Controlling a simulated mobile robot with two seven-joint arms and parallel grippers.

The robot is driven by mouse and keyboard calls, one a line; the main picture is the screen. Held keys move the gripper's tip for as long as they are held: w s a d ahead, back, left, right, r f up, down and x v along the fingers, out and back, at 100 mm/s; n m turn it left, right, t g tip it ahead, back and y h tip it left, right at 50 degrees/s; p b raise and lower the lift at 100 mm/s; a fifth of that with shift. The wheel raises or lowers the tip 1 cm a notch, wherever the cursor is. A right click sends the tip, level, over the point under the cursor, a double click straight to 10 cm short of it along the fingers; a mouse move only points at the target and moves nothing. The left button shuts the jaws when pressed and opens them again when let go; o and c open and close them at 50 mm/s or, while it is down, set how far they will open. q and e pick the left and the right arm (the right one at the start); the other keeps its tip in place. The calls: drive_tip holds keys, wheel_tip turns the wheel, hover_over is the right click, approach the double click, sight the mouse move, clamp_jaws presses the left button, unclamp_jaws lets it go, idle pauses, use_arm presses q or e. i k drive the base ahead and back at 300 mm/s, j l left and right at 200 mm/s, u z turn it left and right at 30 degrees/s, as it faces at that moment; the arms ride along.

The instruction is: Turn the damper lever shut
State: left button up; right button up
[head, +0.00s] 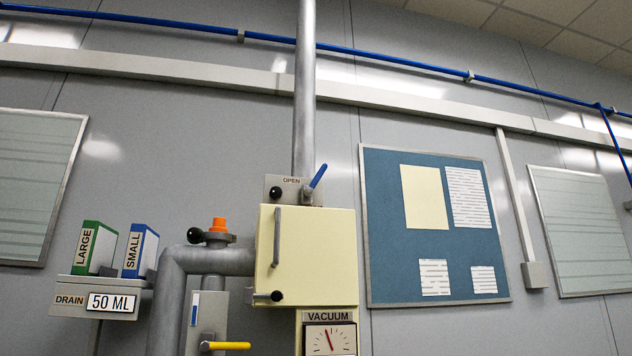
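A lever with a blue handle (317,177) stands at the foot of the vertical grey pipe (305,90), above the cream cabinet (325,255). Its handle tilts up and to the right. Next to it is a grey plate marked OPEN (290,181), with a black knob (275,193) at its left. This looks like the damper lever, though no label names it so. Neither of my grippers is in view.
The cabinet has a vertical handle (276,237) and a black-knobbed latch (276,297). A vacuum gauge (330,340) sits below. A yellow lever (225,346), an orange cap (218,225) and a shelf (75,289) with green and blue binders are at left. A blue noticeboard (385,230) hangs right.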

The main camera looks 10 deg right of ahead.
sight(308, 191)
drive_tip(key=i+l, duration=0.15)
drive_tip(key=l, duration=0.2)
drive_tip(key=i+l, duration=0.15)
drive_tip(key=l, duration=0.25)
drive_tip(key=i+l, duration=0.1)
drive_tip(key=l, duration=0.25)
drive_tip(key=i+l+u, duration=0.1)
drive_tip(key=l+u, duration=0.45)
drive_tip(key=u, duration=0.15)
drive_tip(key=i+l, duration=0.05)
